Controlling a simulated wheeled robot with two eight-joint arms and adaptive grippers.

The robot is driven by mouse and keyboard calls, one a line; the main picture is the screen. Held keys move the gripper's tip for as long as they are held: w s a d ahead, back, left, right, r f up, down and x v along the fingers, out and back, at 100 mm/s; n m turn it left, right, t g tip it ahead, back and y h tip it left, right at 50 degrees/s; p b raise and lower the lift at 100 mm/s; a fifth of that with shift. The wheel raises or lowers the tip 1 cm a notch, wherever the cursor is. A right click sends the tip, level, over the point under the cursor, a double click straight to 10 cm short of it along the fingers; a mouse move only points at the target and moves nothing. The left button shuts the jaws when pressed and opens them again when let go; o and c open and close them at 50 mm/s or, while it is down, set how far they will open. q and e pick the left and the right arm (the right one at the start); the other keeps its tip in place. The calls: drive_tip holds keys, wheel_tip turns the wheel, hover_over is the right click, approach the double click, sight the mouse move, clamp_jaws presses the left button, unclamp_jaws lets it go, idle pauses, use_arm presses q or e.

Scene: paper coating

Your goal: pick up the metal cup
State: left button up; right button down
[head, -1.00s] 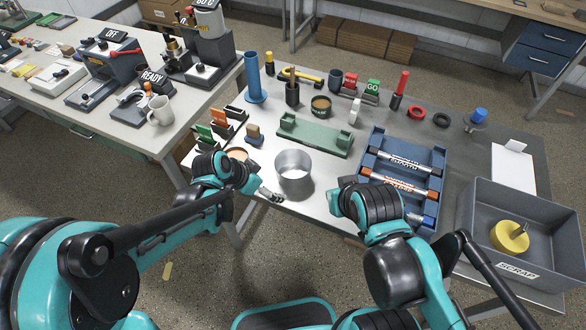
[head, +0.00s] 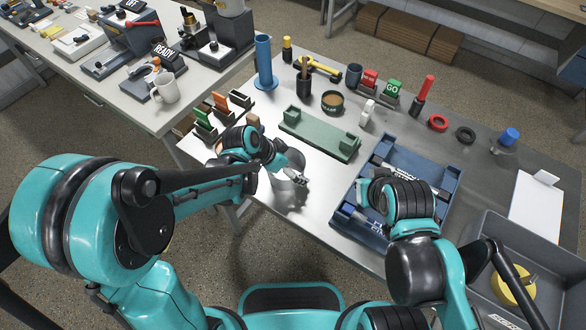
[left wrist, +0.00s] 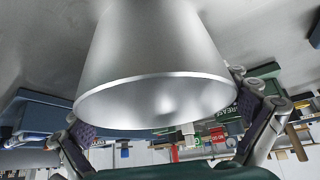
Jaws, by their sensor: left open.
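The metal cup (left wrist: 155,50) is a plain silver, slightly tapered cup. It fills the upper middle of the left wrist view, its open rim towards the lower part of the picture. My left gripper (left wrist: 160,150) is open, with a finger on each side of the cup; I cannot tell whether either touches it. In the head view the left gripper (head: 298,177) is at the cup (head: 294,159) and hides much of it. The cup stands on the grey table.
Behind the cup is a green cradle (head: 318,137). The blue rack (head: 433,172) with rods is to its right, and card holders (head: 203,131) are to its left. A grey scrap bin (head: 481,238) stands at the right. A blue cylinder (head: 264,60) rises at the back left.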

use_arm(q)
drive_tip(key=shift+s+a+r, duration=0.1)
drive_tip(key=shift+a, duration=0.05)
use_arm(e)
drive_tip(key=shift+s+a+r, duration=0.1)
drive_tip(key=shift+a+r, duration=0.05)
drive_tip(key=shift+a, duration=0.05)
use_arm(q)
drive_tip(key=c, duration=0.9)
drive_tip(key=shift+o, duration=0.2)
use_arm(e)
drive_tip(key=shift+d, duration=0.1)
